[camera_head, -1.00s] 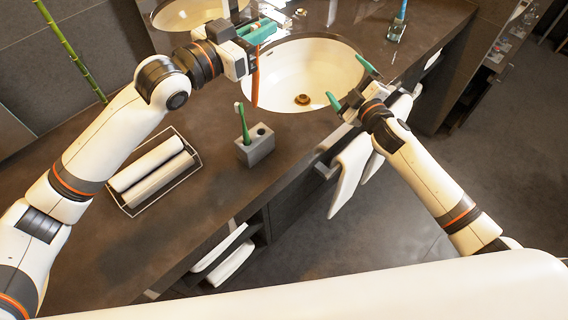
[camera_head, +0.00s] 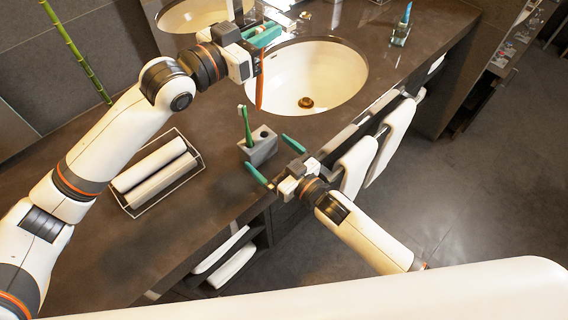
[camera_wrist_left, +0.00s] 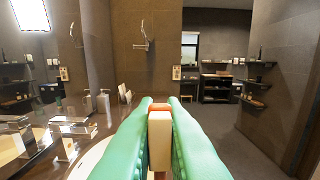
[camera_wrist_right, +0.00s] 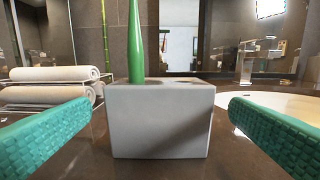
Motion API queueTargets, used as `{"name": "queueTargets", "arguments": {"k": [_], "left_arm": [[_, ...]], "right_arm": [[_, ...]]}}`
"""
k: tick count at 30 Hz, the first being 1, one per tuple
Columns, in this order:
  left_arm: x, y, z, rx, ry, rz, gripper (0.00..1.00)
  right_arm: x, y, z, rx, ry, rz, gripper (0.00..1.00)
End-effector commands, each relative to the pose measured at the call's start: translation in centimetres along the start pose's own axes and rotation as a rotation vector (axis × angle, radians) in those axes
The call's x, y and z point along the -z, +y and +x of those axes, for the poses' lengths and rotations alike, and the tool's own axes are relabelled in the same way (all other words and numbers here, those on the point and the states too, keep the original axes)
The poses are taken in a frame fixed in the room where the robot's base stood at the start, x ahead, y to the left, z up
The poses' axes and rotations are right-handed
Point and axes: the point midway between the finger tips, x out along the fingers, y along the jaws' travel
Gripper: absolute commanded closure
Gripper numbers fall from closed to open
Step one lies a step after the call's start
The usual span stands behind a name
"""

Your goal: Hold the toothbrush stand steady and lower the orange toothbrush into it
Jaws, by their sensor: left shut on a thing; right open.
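The grey toothbrush stand (camera_head: 259,151) sits on the dark counter in front of the basin, with a green toothbrush (camera_head: 247,124) upright in one hole. A second hole beside it looks empty. My left gripper (camera_head: 262,36) is shut on the orange toothbrush (camera_head: 259,92), which hangs down above the basin's left edge; its end also shows between the green fingers in the left wrist view (camera_wrist_left: 159,106). My right gripper (camera_head: 276,160) is open at the counter's front edge, facing the stand. In the right wrist view the stand (camera_wrist_right: 160,122) lies between the fingers, apart from both.
The white basin (camera_head: 330,75) is behind and right of the stand. A wire tray (camera_head: 133,213) of rolled towels lies to the left. White towels (camera_head: 357,165) hang below the counter's front edge. A glass (camera_head: 400,36) stands at the far right.

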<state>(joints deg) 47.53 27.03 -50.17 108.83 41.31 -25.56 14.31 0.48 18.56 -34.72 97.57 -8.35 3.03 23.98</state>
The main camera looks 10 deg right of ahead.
Motion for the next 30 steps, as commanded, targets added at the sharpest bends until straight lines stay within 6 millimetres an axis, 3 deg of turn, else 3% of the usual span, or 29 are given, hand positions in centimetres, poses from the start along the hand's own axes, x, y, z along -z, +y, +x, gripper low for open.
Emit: {"name": "queueTargets", "arguments": {"k": [6, 12, 24, 30], "left_arm": [[0.0, 0.0, 0.0, 0.0, 0.0, 0.0, 1.0], [0.0, 0.0, 0.0, 0.0, 0.0, 0.0, 1.0], [0.0, 0.0, 0.0, 0.0, 0.0, 0.0, 1.0], [0.0, 0.0, 0.0, 0.0, 0.0, 0.0, 1.0]], "right_arm": [[-0.1, 0.0, 4.2, -0.001, -0.002, -0.003, 0.0], [0.0, 0.0, 6.5, 0.0, 0.0, -0.002, 0.0], [0.0, 0.0, 7.2, 0.0, 0.001, -0.003, 0.0], [0.0, 0.0, 7.2, 0.0, 0.001, -0.003, 0.31]]}}
